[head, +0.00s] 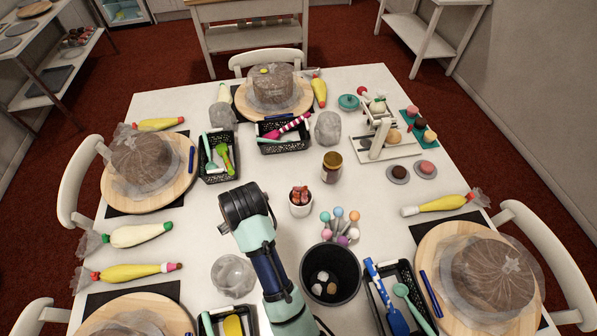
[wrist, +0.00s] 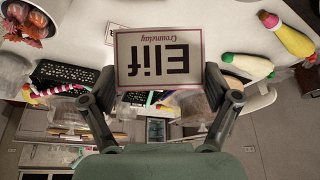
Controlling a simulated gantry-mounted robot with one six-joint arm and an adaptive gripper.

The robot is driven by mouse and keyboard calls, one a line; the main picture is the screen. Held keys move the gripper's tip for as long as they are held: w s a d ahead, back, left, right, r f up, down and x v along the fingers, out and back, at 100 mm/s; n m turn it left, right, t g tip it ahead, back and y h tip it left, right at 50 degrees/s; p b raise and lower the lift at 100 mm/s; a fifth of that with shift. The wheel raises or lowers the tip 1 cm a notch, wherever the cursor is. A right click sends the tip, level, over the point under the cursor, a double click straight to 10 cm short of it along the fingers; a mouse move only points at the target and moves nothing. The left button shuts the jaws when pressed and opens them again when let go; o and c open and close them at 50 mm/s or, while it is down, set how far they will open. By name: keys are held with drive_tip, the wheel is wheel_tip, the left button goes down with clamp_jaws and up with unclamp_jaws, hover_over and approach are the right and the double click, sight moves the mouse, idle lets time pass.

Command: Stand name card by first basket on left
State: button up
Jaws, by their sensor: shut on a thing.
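My gripper (wrist: 158,88) is shut on a name card (wrist: 158,60) in the wrist view. The card is white with a pink border and reads "Elif" in large dark letters, upside down in this view. The card is not visible in the head view, where the dark end of my arm (head: 243,203) shows over the table and my fingers are hidden. A black basket (head: 217,179) with green and teal tools stands on the left side, beyond my arm. A second black basket (head: 284,147) stands at the back middle. More black baskets (head: 404,290) stand at the front.
Cakes under clear wrap stand on round boards (head: 174,190) around the table. Piping bags (head: 142,234) lie along the left. A jar (head: 332,167), a cup (head: 300,207), a black bin (head: 330,252) and colored balls (head: 339,222) fill the middle. The left-middle tabletop (head: 200,225) is bare.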

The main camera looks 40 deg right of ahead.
drive_tip(key=shift+n+y, duration=0.4)
drive_tip(key=shift+n, duration=0.5)
drive_tip(key=s+d, duration=0.3)
drive_tip(key=d, duration=0.4)
drive_tip(key=s+d+r, duration=0.1)
drive_tip(key=s+d, duration=0.2)
drive_tip(key=d, duration=0.4)
drive_tip(key=s+d, duration=0.3)
drive_tip(key=d, duration=0.4)
drive_tip(key=shift+s+d+r, duration=0.1)
drive_tip(key=shift+d+r, duration=0.1)
drive_tip(key=shift+d, duration=0.2)
drive_tip(key=s+d+r+n, duration=0.1)
drive_tip(key=s+d+n, duration=0.1)
drive_tip(key=s+d, duration=1)
drive_tip(key=shift+y, duration=0.3)
drive_tip(key=shift+w+a+f+b, duration=0.1)
drive_tip(key=shift+f+b, duration=4.8)
drive_tip(key=shift+f, duration=4.9)
drive_tip(key=shift+f, duration=0.15)
drive_tip(key=o, duration=0.5)
